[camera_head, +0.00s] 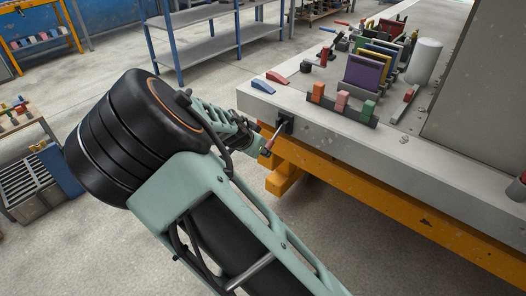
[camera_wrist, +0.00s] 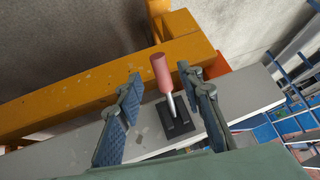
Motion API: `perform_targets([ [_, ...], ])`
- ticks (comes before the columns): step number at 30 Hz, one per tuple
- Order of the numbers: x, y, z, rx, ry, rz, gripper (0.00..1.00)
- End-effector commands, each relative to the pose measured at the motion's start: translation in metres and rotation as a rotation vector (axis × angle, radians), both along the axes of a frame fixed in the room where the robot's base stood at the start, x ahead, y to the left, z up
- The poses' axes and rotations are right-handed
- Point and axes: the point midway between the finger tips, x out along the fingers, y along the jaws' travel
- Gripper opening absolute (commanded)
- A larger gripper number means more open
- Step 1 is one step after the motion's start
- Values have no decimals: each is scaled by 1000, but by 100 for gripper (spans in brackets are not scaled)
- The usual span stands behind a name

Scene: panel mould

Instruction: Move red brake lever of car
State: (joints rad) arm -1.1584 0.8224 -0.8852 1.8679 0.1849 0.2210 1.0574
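A lever with a red handle (camera_wrist: 160,72) and a metal rod stands out from a black base plate (camera_wrist: 178,128) in the wrist view. The base is fixed to the side face of the grey mould table, near its corner. In the head view the lever (camera_head: 277,132) slants down and left from its mount toward my gripper (camera_head: 258,148). In the wrist view my gripper (camera_wrist: 159,76) is open, with one blue-padded finger on each side of the lever. Gaps show between the fingers and the handle. No car is in view.
The grey table (camera_head: 440,165) rests on an orange beam frame (camera_head: 350,185). Coloured panels, blocks and a white cylinder (camera_head: 424,61) stand on it. A blue-post shelf (camera_head: 210,45) is behind. A crate (camera_head: 35,180) stands at left. Bare floor lies around my arm.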

Motion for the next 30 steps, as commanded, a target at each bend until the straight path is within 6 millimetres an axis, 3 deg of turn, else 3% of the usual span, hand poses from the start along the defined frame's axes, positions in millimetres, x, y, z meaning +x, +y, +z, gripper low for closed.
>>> perform_targets([
  [10,-26,10,33,1,-1,0,34],
  [30,-29,10,36,-1,1,-1,34],
])
